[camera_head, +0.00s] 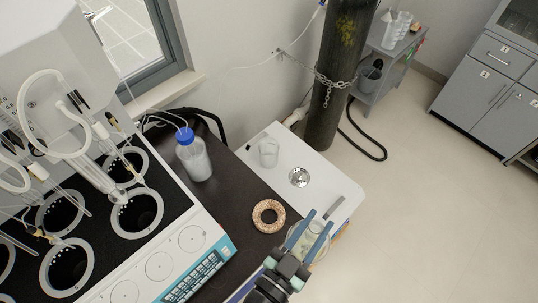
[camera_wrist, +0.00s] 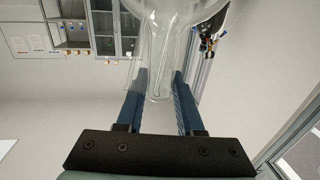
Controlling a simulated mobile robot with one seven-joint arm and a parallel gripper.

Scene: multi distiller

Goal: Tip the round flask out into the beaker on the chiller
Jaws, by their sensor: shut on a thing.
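The clear round flask (camera_head: 309,241) is at my gripper (camera_head: 320,220), near the front edge of the chiller. In the wrist view my gripper (camera_wrist: 160,78) is shut on the flask's neck, and the flask's round body (camera_wrist: 180,14) extends past the fingertips. I cannot tell how much liquid is in it. The clear beaker (camera_head: 268,153) stands upright on the white chiller top (camera_head: 291,148), toward the back left corner. It is apart from my gripper, up and left of it in the head view.
A cork ring (camera_head: 268,215) lies empty on the dark bench. A blue-capped bottle (camera_head: 193,156) with tubing stands left of the beaker. The distiller (camera_head: 140,250) fills the left. A chained dark cylinder (camera_head: 340,75) stands behind the chiller. A round metal disc (camera_head: 299,177) sits on the chiller top.

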